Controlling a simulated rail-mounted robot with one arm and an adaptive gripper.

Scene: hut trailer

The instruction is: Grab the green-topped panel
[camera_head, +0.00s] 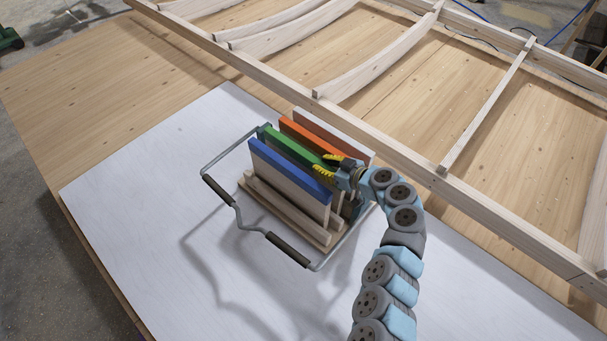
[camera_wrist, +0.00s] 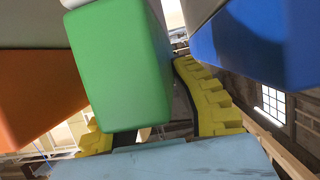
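The green-topped panel (camera_head: 292,147) stands upright in a wooden rack (camera_head: 290,215), between a blue-topped panel (camera_head: 290,171) and an orange-topped panel (camera_head: 311,136). My gripper (camera_head: 321,164) is at the right end of the green-topped panel, with one yellow-padded finger on each side of it. In the wrist view the green end (camera_wrist: 122,80) fills the space ahead, between the fingers. A gap shows between the green end and the right finger. The left finger is partly hidden, so I cannot tell whether it touches. The gripper is open.
A metal carrying frame with dark grips (camera_head: 287,250) surrounds the rack. A pale-topped panel (camera_head: 333,133) stands behind the orange one. The neighbouring panels leave little room beside the fingers. A wooden beam structure (camera_head: 400,152) lies close behind. The white board (camera_head: 130,190) is clear to the left.

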